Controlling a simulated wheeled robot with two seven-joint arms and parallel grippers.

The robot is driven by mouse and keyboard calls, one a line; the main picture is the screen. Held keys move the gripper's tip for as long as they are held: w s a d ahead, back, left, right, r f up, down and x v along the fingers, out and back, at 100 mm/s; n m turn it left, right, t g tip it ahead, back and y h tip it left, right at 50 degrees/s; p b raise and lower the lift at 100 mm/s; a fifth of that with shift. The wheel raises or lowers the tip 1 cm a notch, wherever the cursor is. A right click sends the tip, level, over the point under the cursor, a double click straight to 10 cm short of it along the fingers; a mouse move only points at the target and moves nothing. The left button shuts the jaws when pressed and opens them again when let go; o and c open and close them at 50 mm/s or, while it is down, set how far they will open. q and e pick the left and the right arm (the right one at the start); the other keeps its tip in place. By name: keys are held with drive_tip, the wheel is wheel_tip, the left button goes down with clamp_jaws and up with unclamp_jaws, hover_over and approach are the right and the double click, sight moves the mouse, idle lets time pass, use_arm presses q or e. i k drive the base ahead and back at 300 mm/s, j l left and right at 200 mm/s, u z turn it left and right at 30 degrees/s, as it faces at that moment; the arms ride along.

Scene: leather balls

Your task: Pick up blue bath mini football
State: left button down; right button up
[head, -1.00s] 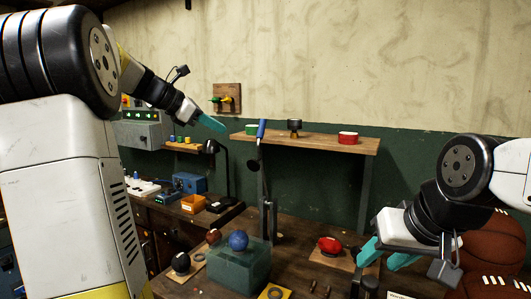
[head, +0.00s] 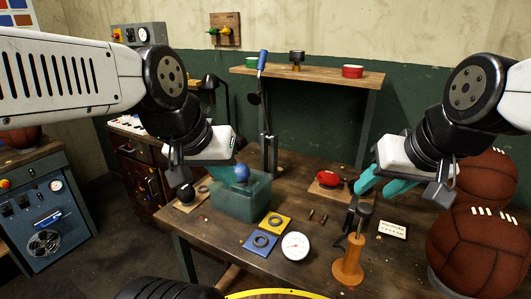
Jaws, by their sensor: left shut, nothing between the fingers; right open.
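A small blue ball (head: 241,173) sits on top of a translucent teal box (head: 241,200) on the wooden workbench. My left gripper (head: 232,176) is shut and empty, with its teal fingers right beside the ball's left side. I cannot tell whether they touch it. The fingers partly hide the box's back left. My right gripper (head: 374,187) is open and empty above the right part of the bench, behind an orange-based stand.
Large brown leather balls (head: 483,248) stand at the right edge. A red object (head: 328,178), a round dial gauge (head: 295,246), blue and yellow plates and an orange stand (head: 348,262) lie around the bench. A shelf (head: 310,76) rises behind.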

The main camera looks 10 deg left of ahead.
sight(243, 171)
drive_tip(key=j+z, duration=0.2)
drive_tip(key=z, duration=1.3)
drive_tip(key=k+j+z, duration=0.2)
drive_tip(key=j+z, duration=0.3)
drive_tip(key=k+j+z, duration=0.2)
drive_tip(key=z, duration=0.3)
drive_tip(key=k+j+z, duration=0.15)
drive_tip(key=k+z, duration=0.35)
drive_tip(key=k+j, duration=0.3)
drive_tip(key=k, duration=0.2)
drive_tip(key=k+j+z, duration=0.15)
drive_tip(key=k+j, duration=0.2)
drive_tip(key=k, duration=0.15)
drive_tip(key=j, duration=0.35)
